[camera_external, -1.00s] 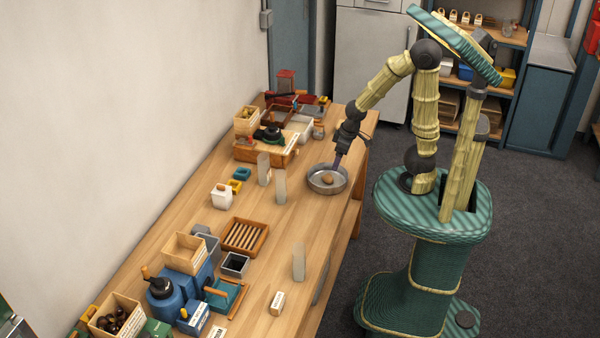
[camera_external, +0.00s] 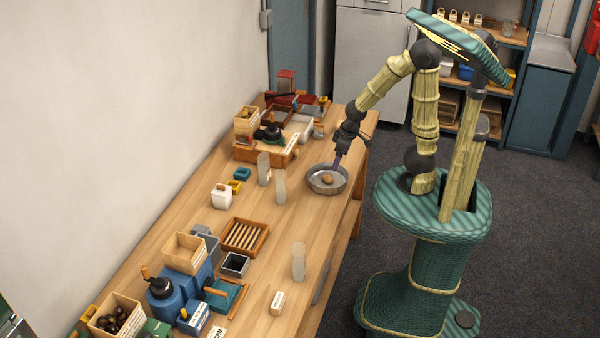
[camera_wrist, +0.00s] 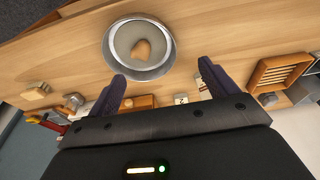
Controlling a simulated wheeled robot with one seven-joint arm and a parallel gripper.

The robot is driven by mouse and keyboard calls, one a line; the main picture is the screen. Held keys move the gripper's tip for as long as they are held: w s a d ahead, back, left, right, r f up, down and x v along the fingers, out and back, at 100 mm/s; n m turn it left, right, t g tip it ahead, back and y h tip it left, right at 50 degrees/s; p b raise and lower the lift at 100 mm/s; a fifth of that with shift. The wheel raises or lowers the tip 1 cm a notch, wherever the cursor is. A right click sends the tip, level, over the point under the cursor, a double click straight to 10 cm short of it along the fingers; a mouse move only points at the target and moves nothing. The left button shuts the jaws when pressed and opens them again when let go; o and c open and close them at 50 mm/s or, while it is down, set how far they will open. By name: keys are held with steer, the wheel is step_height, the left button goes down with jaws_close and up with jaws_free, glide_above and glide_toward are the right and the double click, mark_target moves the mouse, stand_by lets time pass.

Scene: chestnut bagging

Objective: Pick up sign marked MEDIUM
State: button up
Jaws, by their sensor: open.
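No sign can be read clearly as MEDIUM. A small wooden block with a printed label (camera_external: 277,302) stands near the front edge of the table, its lettering too small to read. A white label (camera_external: 216,333) is cut off by the bottom edge of the external view. My gripper (camera_external: 338,162) is far from both, low over the metal bowl (camera_external: 314,187). In the wrist view my gripper (camera_wrist: 162,70) has its two dark fingers apart with nothing between them.
A slatted wooden tray (camera_external: 262,247), a blue machine (camera_external: 172,300) and a box of chestnuts (camera_external: 103,327) crowd the near left. Frosted upright pieces (camera_external: 299,262) stand along the table. A wooden tray station (camera_external: 252,153) is farther back. The table's right strip between bowl and labelled block is mostly clear.

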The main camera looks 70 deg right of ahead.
steer(key=shift+r, duration=0.1)
steer(key=w+v, duration=0.1)
steer(key=v, duration=0.4)
steer(key=w+a+f+n+t+h+b, duration=0.1)
steer(key=w+a+n+t+h+b, duration=0.15)
steer(key=a+n, duration=1.1)
steer(key=w+a+f+n+t+h+b, duration=0.15)
steer(key=w+a+n, duration=0.25)
steer(key=a+n, duration=0.95)
steer(key=s+a+r+n+t+y, duration=0.1)
steer(key=s+a+n+t, duration=0.15)
steer(key=s+a, duration=0.55)
steer(key=s+a+r+n+t+y, duration=0.15)
steer(key=s+a+n, duration=0.25)
steer(key=a, duration=0.8)
steer(key=s+a+n+t+y, duration=0.25)
steer(key=s+a, duration=0.35)
steer(key=a, duration=0.4)
step_height(320, 180, down, 15)
steer(key=shift+w+d+r+h+b, duration=0.15)
steer(key=shift+d+h+b, duration=0.15)
steer(key=shift+h+b, duration=0.1)
